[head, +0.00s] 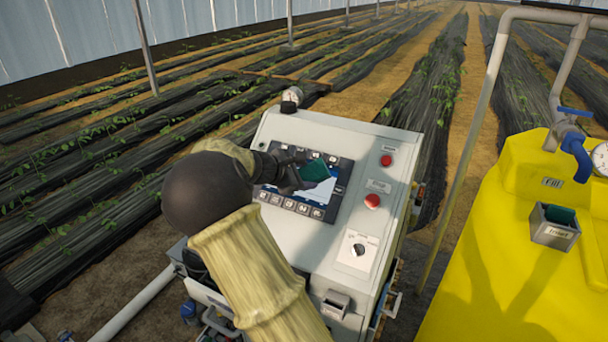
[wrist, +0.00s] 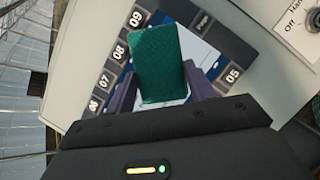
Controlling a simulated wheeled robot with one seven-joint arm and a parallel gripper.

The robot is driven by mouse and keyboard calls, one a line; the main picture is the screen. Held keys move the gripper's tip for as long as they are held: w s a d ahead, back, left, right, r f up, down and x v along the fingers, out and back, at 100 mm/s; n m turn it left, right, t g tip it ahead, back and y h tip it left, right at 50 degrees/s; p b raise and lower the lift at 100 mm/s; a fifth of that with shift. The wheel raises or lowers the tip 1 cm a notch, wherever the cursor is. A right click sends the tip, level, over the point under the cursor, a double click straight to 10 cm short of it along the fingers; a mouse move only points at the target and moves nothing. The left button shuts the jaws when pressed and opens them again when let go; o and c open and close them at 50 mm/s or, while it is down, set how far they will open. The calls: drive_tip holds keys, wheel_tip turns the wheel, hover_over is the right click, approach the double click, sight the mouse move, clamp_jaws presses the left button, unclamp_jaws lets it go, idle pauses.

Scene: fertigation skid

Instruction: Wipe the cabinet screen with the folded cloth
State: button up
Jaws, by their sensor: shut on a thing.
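The grey cabinet (head: 277,131) stands ahead with a sloped top. Its screen (head: 325,193) has a dark bezel with keys around a white and blue display. My gripper (head: 301,174) is over the screen, shut on the folded cloth (head: 315,170), a small dark green rectangle. In the wrist view the cloth (wrist: 158,60) juts out between my two fingers and covers the middle of the screen (wrist: 197,50). Numbered keys show on both sides of it. I cannot tell whether the cloth touches the screen. My arm hides the lower left of the cabinet.
Right of the screen are two red buttons (head: 372,201) and a rotary switch (head: 359,249). A yellow tank (head: 490,250) at right carries a blue valve (head: 577,154), a gauge and a small grey holder (head: 549,233) with something green inside. A grey pipe rises between cabinet and tank.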

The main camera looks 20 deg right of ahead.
drive_tip(key=shift+w+d+f, duration=0.35)
drive_tip(key=shift+d+f, duration=0.1)
drive_tip(key=shift+f, duration=0.05)
idle(0.3)
